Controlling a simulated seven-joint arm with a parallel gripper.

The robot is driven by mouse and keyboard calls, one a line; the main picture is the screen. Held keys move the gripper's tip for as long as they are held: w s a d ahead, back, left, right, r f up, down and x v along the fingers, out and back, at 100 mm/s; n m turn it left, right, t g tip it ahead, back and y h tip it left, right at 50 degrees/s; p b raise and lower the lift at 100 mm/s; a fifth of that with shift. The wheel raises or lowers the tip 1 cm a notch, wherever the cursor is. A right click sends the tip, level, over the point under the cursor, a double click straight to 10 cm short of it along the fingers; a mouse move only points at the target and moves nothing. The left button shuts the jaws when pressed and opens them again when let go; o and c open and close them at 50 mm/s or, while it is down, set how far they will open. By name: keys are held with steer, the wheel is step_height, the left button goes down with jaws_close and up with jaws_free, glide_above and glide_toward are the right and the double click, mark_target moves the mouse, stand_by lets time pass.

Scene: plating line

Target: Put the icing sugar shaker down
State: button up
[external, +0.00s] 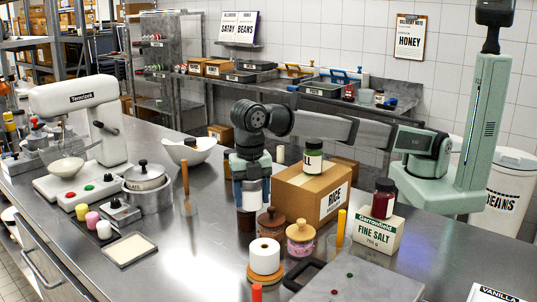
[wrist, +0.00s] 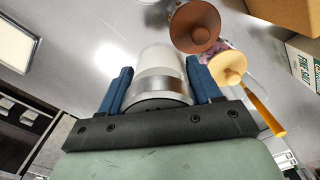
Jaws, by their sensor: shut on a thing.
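My gripper (external: 251,198) points down over the middle of the steel counter, left of the rice box. Its two blue fingers are shut on the icing sugar shaker (wrist: 160,78), a pale cylinder with a silver band, centred between the fingers in the wrist view. In the external view the shaker (external: 250,200) shows as a pale body between the fingers, with a dark patch below it. It looks upright and low over the counter; I cannot tell whether its base touches.
A brown-lidded jar (external: 271,222) and a pink jar (external: 300,238) stand close to the right. The rice box (external: 294,190) with a dark-lidded jar (external: 313,156) on it is behind them. A wooden-handled tool (external: 186,185) is left. Bare counter (external: 205,240) lies front left.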

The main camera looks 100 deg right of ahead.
steer(key=s+a+r+n, duration=0.1)
steer(key=s+a+n, duration=0.2)
steer(key=s+a, duration=1.25)
steer(key=n, duration=0.4)
glide_above(434, 276)
step_height(434, 276, down, 3)
steer(key=shift+f, duration=4.8)
steer(key=shift+f, duration=0.15)
steer(key=o, duration=1.2)
step_height(434, 276, up, 12)
steer(key=shift+r, duration=0.15)
